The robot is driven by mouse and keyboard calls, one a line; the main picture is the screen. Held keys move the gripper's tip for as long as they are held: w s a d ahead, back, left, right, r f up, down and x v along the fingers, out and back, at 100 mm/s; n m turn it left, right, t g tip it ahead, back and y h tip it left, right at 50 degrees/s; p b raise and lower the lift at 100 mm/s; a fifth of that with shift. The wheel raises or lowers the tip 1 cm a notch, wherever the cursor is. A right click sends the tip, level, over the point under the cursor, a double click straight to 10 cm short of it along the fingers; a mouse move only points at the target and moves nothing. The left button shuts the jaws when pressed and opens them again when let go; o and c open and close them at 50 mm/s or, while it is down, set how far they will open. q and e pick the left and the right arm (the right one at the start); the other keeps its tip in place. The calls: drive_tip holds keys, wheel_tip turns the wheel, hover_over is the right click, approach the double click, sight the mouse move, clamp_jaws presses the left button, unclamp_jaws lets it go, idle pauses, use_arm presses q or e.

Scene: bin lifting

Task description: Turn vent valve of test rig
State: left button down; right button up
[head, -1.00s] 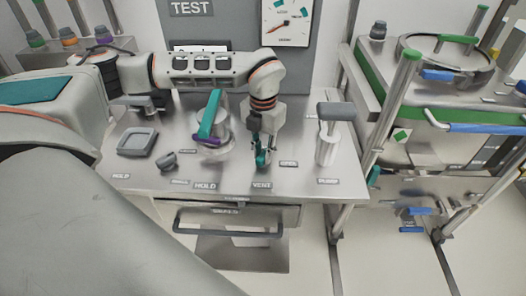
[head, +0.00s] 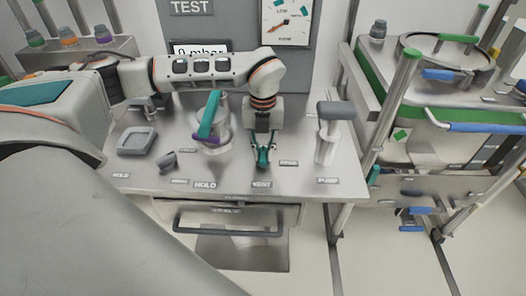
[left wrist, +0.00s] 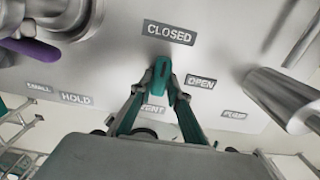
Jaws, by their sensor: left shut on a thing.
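The vent valve's teal handle (left wrist: 164,80) shows in the left wrist view between my fingertips, pointing up toward the CLOSED label (left wrist: 169,32). The OPEN label (left wrist: 201,82) is to its right. My left gripper (head: 262,160) points down behind the VENT label (head: 262,184) in the head view. Its teal fingers are shut on the handle, also in the left wrist view (left wrist: 163,84). In the head view the handle is largely hidden by the fingers. My right gripper is not in view.
A grey-topped pump cylinder (head: 325,150) stands to the right. A grey square dish (head: 137,141) lies at the left. The display (head: 201,48) reads 0 mbar, beside a dial gauge (head: 287,24).

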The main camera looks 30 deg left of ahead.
sight(263, 154)
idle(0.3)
use_arm(q)
drive_tip(key=c, duration=1.9)
unclamp_jaws()
drive_tip(key=shift+r, duration=0.15)
wheel_tip(263, 154, up, 12)
drive_tip(key=shift+f, duration=0.15)
